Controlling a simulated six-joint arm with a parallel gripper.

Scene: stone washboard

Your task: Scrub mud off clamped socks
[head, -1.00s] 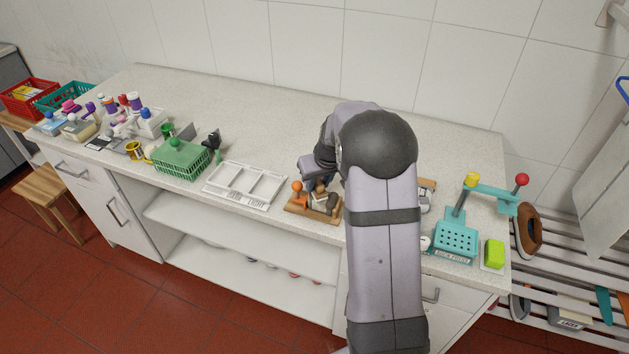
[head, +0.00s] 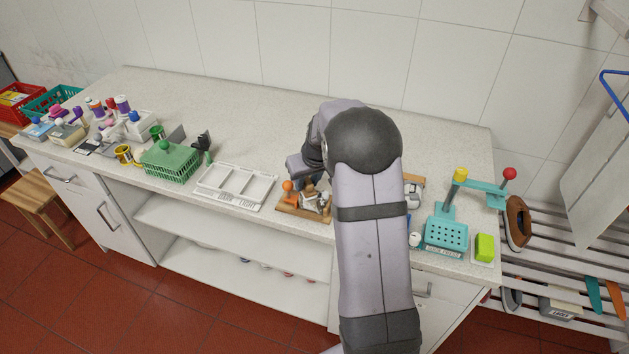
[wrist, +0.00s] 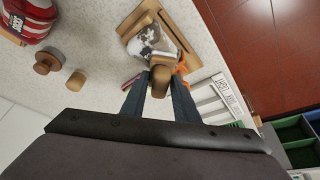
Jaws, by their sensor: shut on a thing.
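My gripper (wrist: 160,98) is shut on a brown wooden handle (wrist: 161,76), seen between its two dark fingers in the wrist view. Just beyond the handle, a whitish sock with dark grey-brown patches (wrist: 150,42) lies on a wooden board (wrist: 188,32). An orange clamp part (wrist: 181,68) is beside the handle. In the head view the board (head: 290,207) is near the counter's front edge, with the orange knob (head: 288,186) on its left and the sock (head: 312,203) on it. My wrist hides part of the board. The handle's lower end, and whether it touches the sock, cannot be told.
A white sorting tray (head: 235,186) and a green lidded basket (head: 170,162) stand left of the board. A teal perforated press (head: 446,236) and a yellow-green sponge (head: 485,247) are at the right. The counter's back is clear.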

